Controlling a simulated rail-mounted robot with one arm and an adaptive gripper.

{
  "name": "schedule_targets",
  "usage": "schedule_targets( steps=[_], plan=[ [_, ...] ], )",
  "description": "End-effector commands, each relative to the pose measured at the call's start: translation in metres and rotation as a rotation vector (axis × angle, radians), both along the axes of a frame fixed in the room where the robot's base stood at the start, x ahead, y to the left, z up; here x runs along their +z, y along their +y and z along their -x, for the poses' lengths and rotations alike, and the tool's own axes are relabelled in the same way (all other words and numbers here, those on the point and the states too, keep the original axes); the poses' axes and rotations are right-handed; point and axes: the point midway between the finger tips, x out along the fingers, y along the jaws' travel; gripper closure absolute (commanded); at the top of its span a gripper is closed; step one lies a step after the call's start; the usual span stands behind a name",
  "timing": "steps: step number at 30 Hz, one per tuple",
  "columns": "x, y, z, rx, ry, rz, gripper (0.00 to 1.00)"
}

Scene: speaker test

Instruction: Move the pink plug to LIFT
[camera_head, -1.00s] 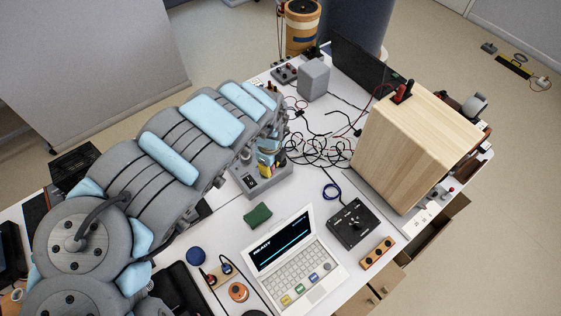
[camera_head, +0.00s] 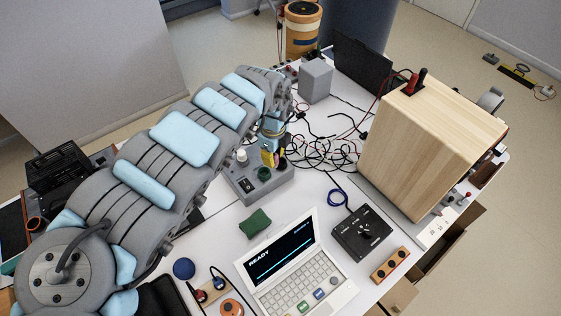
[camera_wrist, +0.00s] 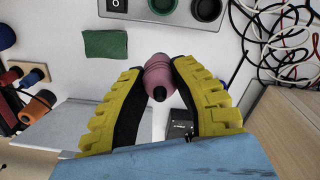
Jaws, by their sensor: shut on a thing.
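In the wrist view my gripper (camera_wrist: 157,72) has its two yellow-ribbed fingers closed on the pink plug (camera_wrist: 156,77), which has a dark tip. The plug is off the table, with a grey panel box (camera_wrist: 185,17) beyond it. In the head view my gripper (camera_head: 269,155) is above the far part of that box (camera_head: 272,190); the plug is not clear there. The box carries a black switch (camera_head: 246,185), a green round socket (camera_head: 263,174) and a pale knob (camera_head: 241,156). I cannot read a LIFT label in either view.
A green cloth (camera_head: 254,222) and an open laptop (camera_head: 300,285) lie in front of the box. Tangled cables (camera_head: 320,152) lie right of it, beside a large wooden speaker cabinet (camera_head: 425,145). A black control box (camera_head: 361,232) stands before the cabinet. White table shows between them.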

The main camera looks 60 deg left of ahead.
Motion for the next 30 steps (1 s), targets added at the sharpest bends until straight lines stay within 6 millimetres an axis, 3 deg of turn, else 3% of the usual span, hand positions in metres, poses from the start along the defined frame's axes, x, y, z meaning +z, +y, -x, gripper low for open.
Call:
schedule_targets(
  steps=[7, 30],
  plan=[
    [-0.01, 0.005, -0.006, 0.0, -0.003, -0.001, 1.0],
    [-0.013, 0.022, -0.022, -0.001, 0.0, -0.004, 1.0]
  ],
)
